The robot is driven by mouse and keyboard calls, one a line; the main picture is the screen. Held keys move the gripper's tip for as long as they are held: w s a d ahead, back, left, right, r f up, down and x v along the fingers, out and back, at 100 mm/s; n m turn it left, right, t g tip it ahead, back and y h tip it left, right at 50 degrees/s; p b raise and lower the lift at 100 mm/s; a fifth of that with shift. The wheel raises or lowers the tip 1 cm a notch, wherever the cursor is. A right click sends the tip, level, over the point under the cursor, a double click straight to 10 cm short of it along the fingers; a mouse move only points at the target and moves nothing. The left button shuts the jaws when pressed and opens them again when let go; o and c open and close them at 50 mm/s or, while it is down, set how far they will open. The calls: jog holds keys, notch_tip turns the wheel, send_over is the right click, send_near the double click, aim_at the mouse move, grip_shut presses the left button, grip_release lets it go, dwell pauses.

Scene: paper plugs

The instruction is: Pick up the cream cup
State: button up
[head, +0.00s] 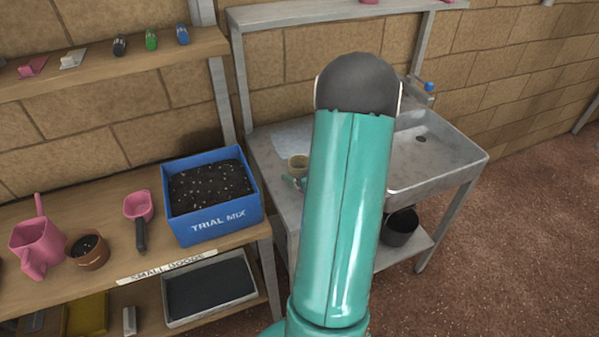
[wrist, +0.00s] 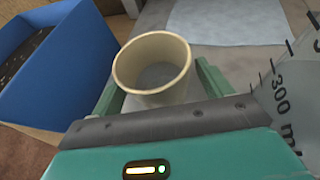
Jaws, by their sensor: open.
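The cream cup (wrist: 151,68) stands upright in the wrist view, its open rim facing up. My gripper (wrist: 156,82) is open, with one green finger on the left side of the cup and one on the right. The cup sits between the fingers. I cannot tell whether either finger touches it. In the head view my arm hides most of the gripper.
A blue box of soil (head: 212,198) labelled "TRIAL MIX" stands left of the cup. In the wrist view a clear measuring vessel (wrist: 287,95) is close on the right. A pale sheet (wrist: 215,22) lies behind the cup. A sink (head: 430,150) is to the right.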

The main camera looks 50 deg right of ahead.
jog(key=shift+w+f, duration=0.1)
jog(key=shift+w, duration=0.15)
jog(key=c, duration=1.1)
